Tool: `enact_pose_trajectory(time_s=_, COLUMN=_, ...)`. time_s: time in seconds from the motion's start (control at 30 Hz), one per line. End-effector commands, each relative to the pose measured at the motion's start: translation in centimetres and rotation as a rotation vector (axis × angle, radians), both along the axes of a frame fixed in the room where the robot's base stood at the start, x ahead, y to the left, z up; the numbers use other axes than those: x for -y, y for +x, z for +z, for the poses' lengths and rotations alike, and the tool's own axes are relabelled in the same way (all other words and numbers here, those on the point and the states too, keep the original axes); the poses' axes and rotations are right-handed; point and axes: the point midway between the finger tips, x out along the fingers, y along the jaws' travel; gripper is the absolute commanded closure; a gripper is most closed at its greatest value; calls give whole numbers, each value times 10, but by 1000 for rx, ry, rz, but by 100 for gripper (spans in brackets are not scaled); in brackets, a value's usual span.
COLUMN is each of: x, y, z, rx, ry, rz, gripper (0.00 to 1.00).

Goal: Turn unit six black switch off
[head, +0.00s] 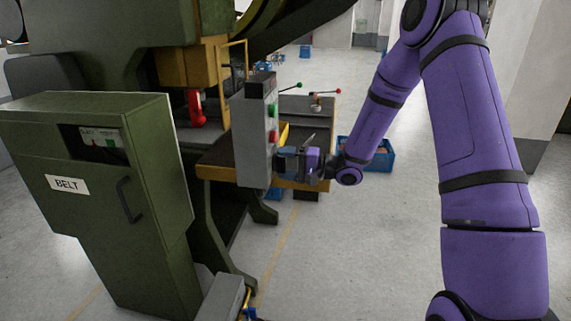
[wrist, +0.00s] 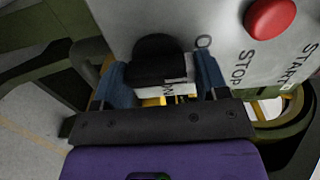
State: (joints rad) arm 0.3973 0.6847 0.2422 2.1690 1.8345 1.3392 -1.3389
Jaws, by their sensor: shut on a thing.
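A grey upright control box (head: 256,125) stands at the edge of the machine's bench in the head view. Its face carries green and red buttons. In the wrist view the panel face (wrist: 205,22) shows a black switch knob (wrist: 157,58), with a partly hidden label beside it. My gripper (head: 283,163) is at the lower part of the box. In the wrist view my gripper (wrist: 162,80) has its blue fingers on both sides of the black knob, shut on it. The knob's exact turn angle is hard to tell.
A red STOP button (wrist: 270,18) sits close to the knob, with START lettering to its right. A green cabinet marked BELT (head: 100,190) stands at left. A blue crate (head: 378,158) is on the floor behind my arm.

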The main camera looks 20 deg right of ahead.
Motion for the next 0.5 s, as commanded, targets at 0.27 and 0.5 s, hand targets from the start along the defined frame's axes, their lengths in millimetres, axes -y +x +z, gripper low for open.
enact_pose_trajectory(time_s=0.27, x=1, y=-1, z=-1, rx=-2, ry=-2, rz=0, gripper=31)
enact_pose_trajectory(time_s=0.5, x=0, y=0, z=-1, rx=-1, ry=-2, rz=0, gripper=7)
